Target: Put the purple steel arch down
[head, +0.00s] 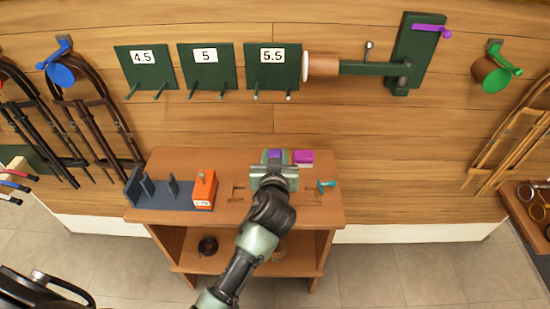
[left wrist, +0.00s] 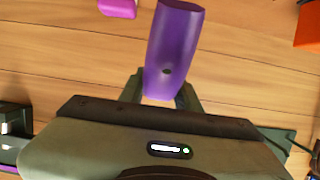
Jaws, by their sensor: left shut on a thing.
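My left gripper (head: 274,170) is over the back middle of the wooden bench (head: 240,215). It is shut on the purple steel arch (head: 276,155). In the left wrist view the arch (left wrist: 174,50) stands out between the fingers (left wrist: 162,92), a tapered purple piece with a small dark hole. In the head view the gripper hides most of the arch. I cannot tell whether the arch touches the bench top. My right gripper is not in view.
A magenta block (head: 303,157) lies close to the right of my gripper. A teal piece (head: 326,184) is at the bench's right edge. An orange block (head: 204,188) and dark blue rack (head: 145,190) stand at left. Green numbered boards (head: 205,68) hang on the wall.

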